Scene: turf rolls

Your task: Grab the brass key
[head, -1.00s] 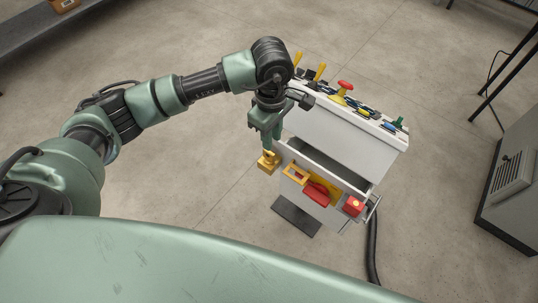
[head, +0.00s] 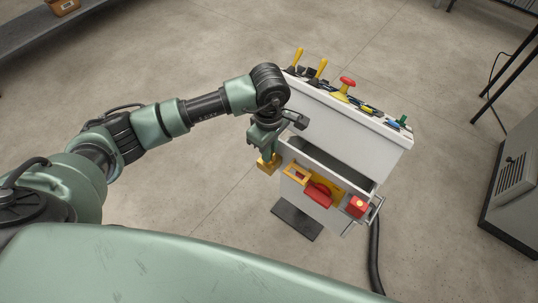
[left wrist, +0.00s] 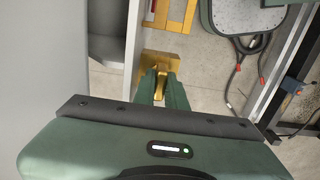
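A brass-coloured piece (head: 268,166), which I take to be the brass key, shows at the left side of a white console, just below my left gripper (head: 268,151). In the left wrist view, a brass part (left wrist: 160,83) appears between the two green fingers (left wrist: 161,75), with a square brass plate (left wrist: 145,66) behind it. The fingers point down at it and hide part of it. I cannot tell whether they press on it. My right gripper is not in view.
The white console (head: 340,140) has yellow levers, a red knob (head: 347,82) and an open bin at the front. A yellow frame (head: 298,174) and a red part (head: 318,195) are on its front. A grey cabinet (head: 515,190) stands right.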

